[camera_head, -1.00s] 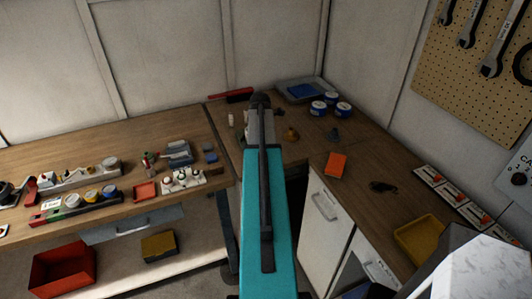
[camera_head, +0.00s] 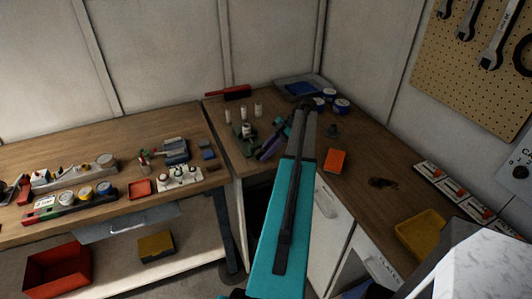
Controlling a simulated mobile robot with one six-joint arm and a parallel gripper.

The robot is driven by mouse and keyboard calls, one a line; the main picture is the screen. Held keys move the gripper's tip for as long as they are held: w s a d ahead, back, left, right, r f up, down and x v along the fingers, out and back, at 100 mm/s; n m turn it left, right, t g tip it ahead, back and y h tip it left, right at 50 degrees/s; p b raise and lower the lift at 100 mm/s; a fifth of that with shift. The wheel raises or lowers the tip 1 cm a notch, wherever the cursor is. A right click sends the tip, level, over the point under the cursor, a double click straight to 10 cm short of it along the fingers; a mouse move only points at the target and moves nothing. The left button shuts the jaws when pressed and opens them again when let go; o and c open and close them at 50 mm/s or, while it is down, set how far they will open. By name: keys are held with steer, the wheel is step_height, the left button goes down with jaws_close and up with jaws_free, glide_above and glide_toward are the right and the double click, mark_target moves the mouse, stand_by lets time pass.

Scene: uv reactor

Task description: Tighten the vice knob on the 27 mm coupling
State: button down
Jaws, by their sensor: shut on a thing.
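My teal arm (camera_head: 278,225) reaches away over the corner bench, and its dark far end lies near the back of the bench. A small dark green thing with a pale round part (camera_head: 246,130) stands on the bench left of the arm. A dark purplish thing (camera_head: 270,146) lies slanted between it and the arm. Both are too small to tell which, if either, is the vice. I cannot make out the knob or the 27 mm coupling.
Small white bottles (camera_head: 243,111) and a red-handled brush (camera_head: 228,92) are at the back. The left bench (camera_head: 110,150) carries several small parts.

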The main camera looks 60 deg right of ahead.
steer(key=shift+r+t+y+p, duration=0.1)
steer(key=shift+t+y+p, duration=0.5)
steer(key=shift+y+p, duration=0.15)
steer(key=c, duration=1.9)
jaws_free()
steer(key=shift+s, duration=0.1)
steer(key=shift+o, duration=0.2)
